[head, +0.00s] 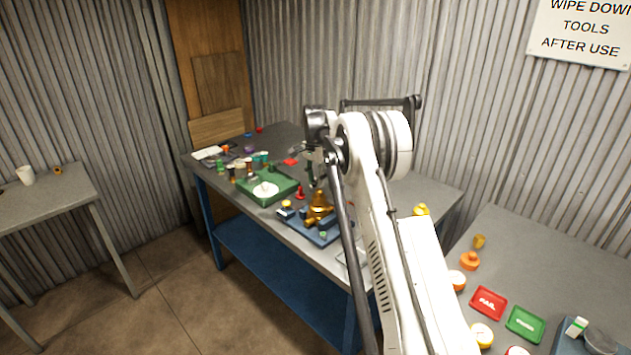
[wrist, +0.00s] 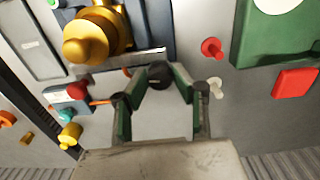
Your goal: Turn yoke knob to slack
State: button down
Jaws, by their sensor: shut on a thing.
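The brass valve body (head: 319,208) sits on a blue fixture (head: 325,238) on the middle bench, and it also shows at the top left of the wrist view (wrist: 92,35). A dark round knob (wrist: 160,72), which looks like the yoke knob, lies just beside the fixture's edge in the wrist view. My gripper (wrist: 160,76) has its fingertips closed in on this knob, one on each side. The fingers partly cover the knob, and no mark showing its turn position can be read. In the head view my arm hides part of the fixture.
A green tray (head: 258,199) with a white disc and a red peg (head: 300,192) stand close to the fixture. Several small jars and blocks crowd the bench's far end. A right-hand bench holds red (head: 489,303) and green (head: 525,324) trays.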

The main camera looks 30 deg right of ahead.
jog(key=n+b, duration=0.2)
jog(key=n, duration=0.2)
jog(key=shift+f, duration=0.1)
jog(key=n+b, duration=0.2)
jog(key=n, duration=0.3)
jog(key=shift+n+b, duration=0.3)
jog(key=n+b, duration=0.1)
jog(key=n, duration=0.4)
jog(key=shift+n+b, duration=0.45)
jog(key=shift+n, duration=2.05)
jog(key=c, duration=1.4)
grip_release()
